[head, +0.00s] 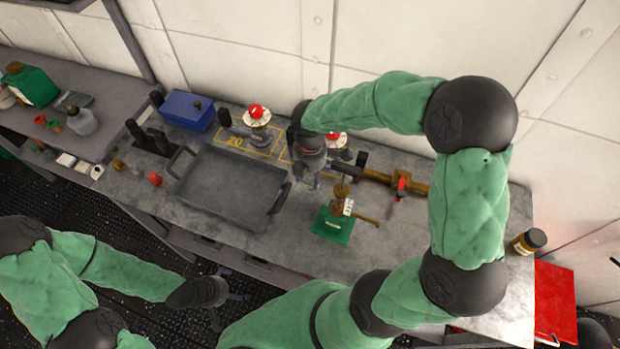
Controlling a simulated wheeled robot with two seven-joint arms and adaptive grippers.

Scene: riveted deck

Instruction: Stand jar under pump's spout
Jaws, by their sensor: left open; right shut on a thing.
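The pump (333,227) stands on the worktop on a green base. It has a brass body, a white label and a thin spout reaching to the right. My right gripper (316,178) is above the worktop, behind and left of the pump. It is shut on a small pale, glassy thing, apparently the jar, mostly hidden by the gripper. The space below the spout's tip looks empty. My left gripper (228,306) is open and empty, low in front of the worktop's front edge.
A grey tray (232,184) lies left of the pump. A brass pipe (376,177) with a red-handled valve is behind it. A blue box (187,110) and red-topped items stand at the back. A dark-lidded amber container (528,241) stands at the right end.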

